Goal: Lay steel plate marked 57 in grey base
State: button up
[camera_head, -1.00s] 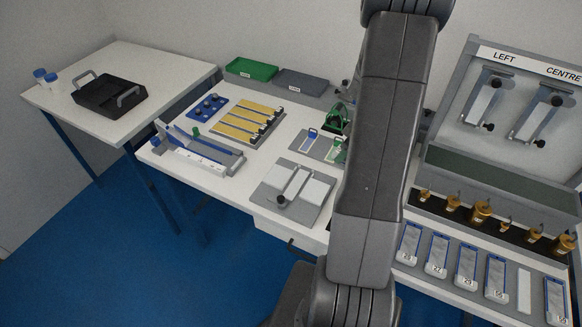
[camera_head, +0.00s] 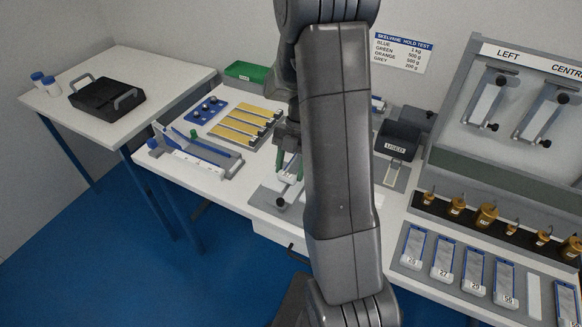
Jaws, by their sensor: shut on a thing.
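My gripper (camera_head: 289,170), with green fingers, is over the grey base, just left of my arm. It is shut on a small pale plate (camera_head: 289,179), mostly hidden by the fingers; I cannot read its number. The grey base (camera_head: 264,202) lies on the white table with a black knob at its front, and my arm hides its right part. I cannot tell whether the plate touches the base. Blue-edged plates (camera_head: 413,247) with number labels lie in a grey rack at the right, where one slot (camera_head: 534,297) looks bare.
Left of the base are a blue-and-grey fixture (camera_head: 205,158) and a board with yellow strips (camera_head: 243,122). A box marked USED (camera_head: 397,142) stands behind my arm. Brass weights (camera_head: 487,216) line a black strip at right. A black tray (camera_head: 106,97) sits on the left table.

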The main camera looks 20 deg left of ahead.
aim_at(288, 199)
jog(key=shift+f+b, duration=2.7)
jog(key=shift+f, duration=1.5)
jog(key=shift+f, duration=0.15)
jog(key=shift+b, duration=0.35)
jog(key=o, duration=1.2)
jog(key=v, duration=1.4)
jog(key=shift+f, duration=0.1)
